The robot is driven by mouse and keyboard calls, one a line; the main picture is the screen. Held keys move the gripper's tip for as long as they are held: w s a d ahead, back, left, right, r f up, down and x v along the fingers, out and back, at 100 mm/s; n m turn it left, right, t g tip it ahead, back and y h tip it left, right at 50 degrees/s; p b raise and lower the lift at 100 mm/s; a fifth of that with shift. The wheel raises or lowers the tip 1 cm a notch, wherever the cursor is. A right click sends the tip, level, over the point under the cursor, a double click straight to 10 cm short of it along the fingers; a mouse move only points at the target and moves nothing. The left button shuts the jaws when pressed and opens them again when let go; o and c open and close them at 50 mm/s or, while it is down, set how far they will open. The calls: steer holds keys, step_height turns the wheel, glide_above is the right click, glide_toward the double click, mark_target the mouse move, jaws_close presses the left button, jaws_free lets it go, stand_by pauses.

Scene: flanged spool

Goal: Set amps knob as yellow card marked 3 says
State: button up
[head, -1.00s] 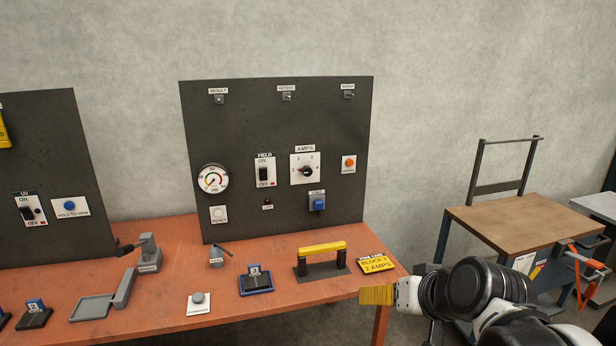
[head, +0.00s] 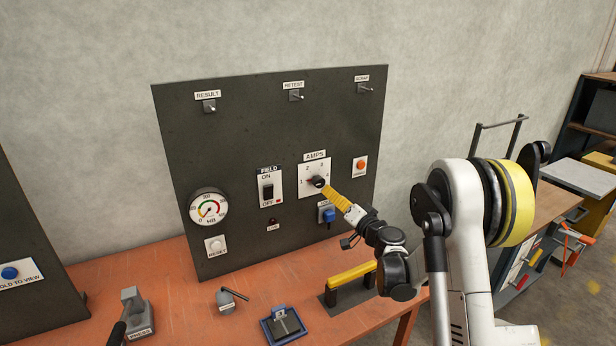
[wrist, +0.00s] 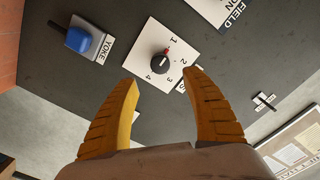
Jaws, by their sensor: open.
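The amps knob (head: 317,182) is a black knob on a white plate marked 1 to 4 on the dark panel. In the wrist view the knob (wrist: 159,64) has a red mark pointing toward 1. My gripper (head: 329,190) is at the plate, just right of and below the knob. In the wrist view my gripper (wrist: 160,80) is open, its yellow fingers apart with the knob beyond and between the tips; I see no contact. The yellow card does not show now, and my arm covers its area; in the earlier head view it reads "BLOCK 3, 2 AMPS".
The field switch (head: 267,189) is left of the amps plate. A blue yoke button (head: 328,215) sits just below, and an orange button (head: 361,166) to the right. A yellow-topped yoke (head: 350,275) and a blue-rimmed block holder (head: 283,326) are on the orange table (head: 190,265).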

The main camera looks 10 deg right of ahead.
mark_target(321, 183)
steer(key=b+x, duration=0.2)
steer(key=x, duration=0.8)
steer(key=shift+w, duration=0.1)
steer(key=c, duration=1.2)
